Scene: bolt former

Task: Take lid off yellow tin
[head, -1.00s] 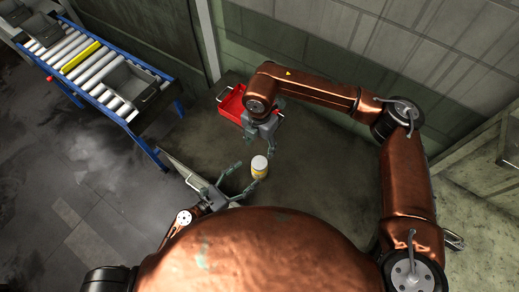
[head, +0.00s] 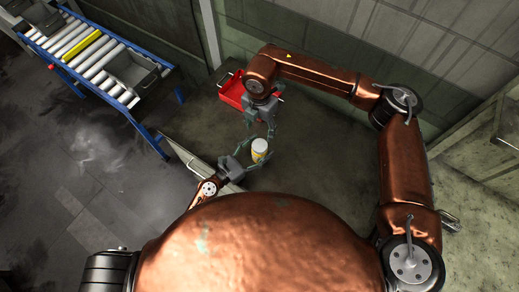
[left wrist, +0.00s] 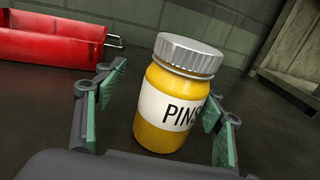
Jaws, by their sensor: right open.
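The yellow tin (left wrist: 168,110) is a jar with a white "PINS" label and a grey ridged lid (left wrist: 190,54) on top. It stands upright on the dark worktop in the head view (head: 259,154). My left gripper (head: 246,157) reaches it from the left. In the left wrist view its two fingers (left wrist: 163,108) are open on either side of the tin, with a gap visible on the left; whether the right pad touches is unclear. My right gripper (head: 262,131) is open, pointing down just beyond the tin, and holds nothing visible.
A red tray (head: 232,90) lies behind on the worktop, partly hidden by my right arm. A roller conveyor (head: 95,60) with a blue frame and a grey bin (head: 135,76) stands at left. The worktop (head: 325,155) right of the tin is clear.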

